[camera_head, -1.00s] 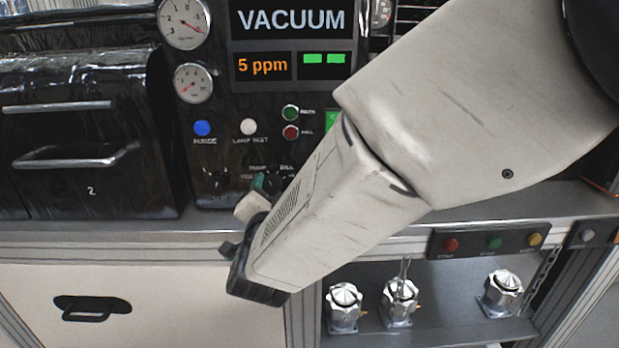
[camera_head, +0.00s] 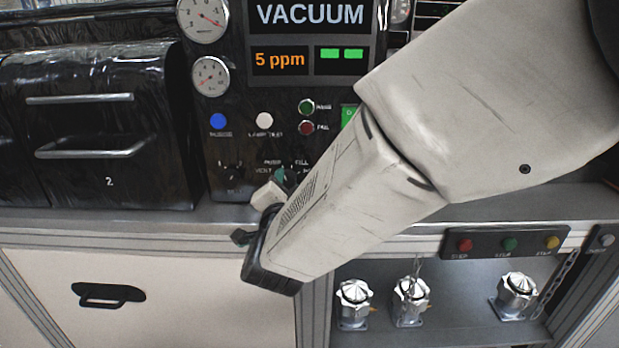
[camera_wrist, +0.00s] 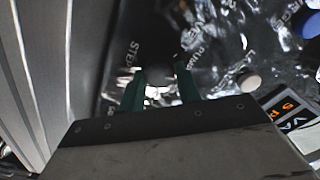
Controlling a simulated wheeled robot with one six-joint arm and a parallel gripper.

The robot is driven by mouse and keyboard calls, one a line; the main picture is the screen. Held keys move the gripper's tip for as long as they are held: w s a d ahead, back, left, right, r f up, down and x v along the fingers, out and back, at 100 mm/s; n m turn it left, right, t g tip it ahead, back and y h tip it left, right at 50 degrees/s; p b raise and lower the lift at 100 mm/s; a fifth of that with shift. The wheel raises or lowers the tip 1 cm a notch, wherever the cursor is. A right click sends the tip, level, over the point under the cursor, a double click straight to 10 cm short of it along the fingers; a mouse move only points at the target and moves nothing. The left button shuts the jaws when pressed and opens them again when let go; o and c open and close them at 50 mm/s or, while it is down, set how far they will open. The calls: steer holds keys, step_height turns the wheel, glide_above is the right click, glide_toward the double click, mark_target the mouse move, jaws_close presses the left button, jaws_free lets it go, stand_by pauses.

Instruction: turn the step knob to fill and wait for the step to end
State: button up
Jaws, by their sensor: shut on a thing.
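The step knob (camera_wrist: 158,70) is black and sits between my gripper's two green fingers in the wrist view. My gripper (camera_wrist: 159,86) is shut on it at the black panel. In the head view, the green fingertips of my gripper (camera_head: 281,177) reach the panel's lower part, and they and my arm hide most of the knob. Labels for vent, pump and fill show around it. Which label the pointer faces cannot be told. The panel display (camera_head: 311,15) reads VACUUM, with 5 ppm in orange (camera_head: 280,60) and two green bars (camera_head: 341,54) below.
Another black knob (camera_head: 232,173) is left of the step knob. A blue button (camera_head: 218,121), a white button (camera_head: 264,120) and two gauges sit above. A black oven-like box (camera_head: 100,130) stands left. Several metal housings (camera_head: 353,301) stand on the shelf below.

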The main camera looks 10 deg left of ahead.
steer(key=m, duration=0.3)
steer(key=shift+m, duration=2.3)
steer(key=o, duration=1)
steer(key=shift+c, duration=0.2)
steer(key=v, duration=0.7)
steer(key=shift+s, duration=0.4)
steer(key=shift+d+f, duration=0.1)
